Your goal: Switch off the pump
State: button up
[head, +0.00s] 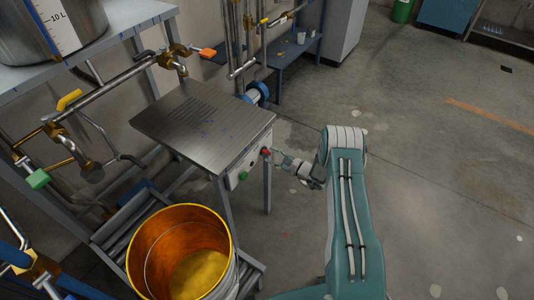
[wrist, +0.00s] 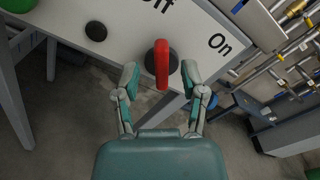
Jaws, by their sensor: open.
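A red switch handle (wrist: 162,64) on a round black base sits on a white panel (wrist: 206,22) in the wrist view. "Off" is printed above it, partly cut by the top edge, and "On" is to its upper right. The handle stands upright in the picture; I cannot tell for certain which label it points to. My gripper (wrist: 161,78) is open, with one fingertip on each side of the handle and no clear contact. In the head view the red switch (head: 265,151) is on the metal table's front box, with my gripper (head: 281,157) just right of it.
A black round knob (wrist: 96,31) and a green button (wrist: 18,4) lie left of the switch. An orange-lined bucket (head: 180,250) stands below the metal table (head: 200,118). Pipes with valves (head: 120,85) run along the left.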

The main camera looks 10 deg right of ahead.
jog(key=v, duration=0.9)
jog(key=shift+s+d, duration=0.1)
jog(key=s+a+r+n+g, duration=0.3)
jog(key=a+r+n+g, duration=0.1)
jog(key=r, duration=0.5)
jog(key=s+a+r+n+g+h, duration=0.1)
jog(key=s+a+r+n+g, duration=0.3)
jog(key=r, duration=0.5)
jog(key=s+a+r+n+g, duration=0.3)
jog(key=a+r+n, duration=0.1)
jog(key=r, duration=0.4)
jog(key=s+d+r+n+t+h, duration=0.2)
jog(key=s+r+n+h, duration=0.2)
jog(key=s, duration=0.7)
jog(key=s+d+r+n+t+h, duration=0.1)
jog(key=s+d+r+n+h, duration=0.1)
jog(key=s+r+h, duration=0.5)
jog(key=shift+s+r+n+t+h, duration=0.4)
jog(key=shift+s+r+n, duration=0.75)
jog(key=shift+s, duration=1.4)
